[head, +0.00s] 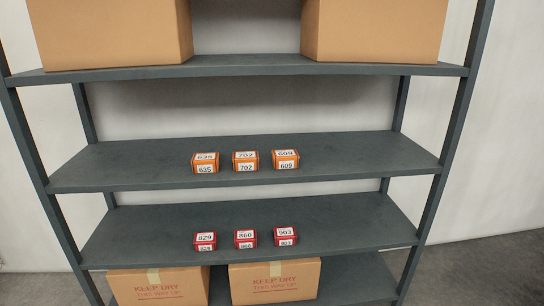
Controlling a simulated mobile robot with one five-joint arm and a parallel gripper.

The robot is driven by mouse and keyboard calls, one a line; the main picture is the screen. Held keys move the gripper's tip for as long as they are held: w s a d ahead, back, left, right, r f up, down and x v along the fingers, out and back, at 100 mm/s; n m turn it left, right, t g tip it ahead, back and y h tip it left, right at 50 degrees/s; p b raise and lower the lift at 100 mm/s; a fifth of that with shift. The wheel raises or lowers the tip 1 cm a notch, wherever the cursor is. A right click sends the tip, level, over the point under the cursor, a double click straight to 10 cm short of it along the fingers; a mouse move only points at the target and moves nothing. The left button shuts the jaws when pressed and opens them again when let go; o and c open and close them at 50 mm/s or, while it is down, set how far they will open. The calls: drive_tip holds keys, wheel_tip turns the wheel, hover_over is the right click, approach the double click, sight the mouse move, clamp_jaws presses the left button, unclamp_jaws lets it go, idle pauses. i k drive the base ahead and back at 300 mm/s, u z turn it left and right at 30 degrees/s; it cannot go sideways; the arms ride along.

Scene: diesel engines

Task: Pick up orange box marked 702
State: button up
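The orange box marked 702 (246,162) sits on the second shelf from the top in view, near its front edge. It is the middle one of three small orange boxes in a row. The box marked 635 (206,163) is close on its left and the box marked 609 (286,160) is close on its right, with narrow gaps between them. White labels with the number show on its top and front. My gripper is not in view.
The dark grey shelf (375,155) has free room on both sides of the orange row. Red boxes marked 829 (205,241), 860 (245,239) and 903 (285,237) sit one shelf lower. Large cartons stand on the top shelf (250,66) and at the bottom. Uprights (455,130) bound the rack.

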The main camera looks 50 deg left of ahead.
sight(243, 161)
drive_tip(key=i, duration=2)
drive_tip(key=u, duration=3.9)
drive_tip(key=i, duration=1.05)
drive_tip(key=u, duration=0.05)
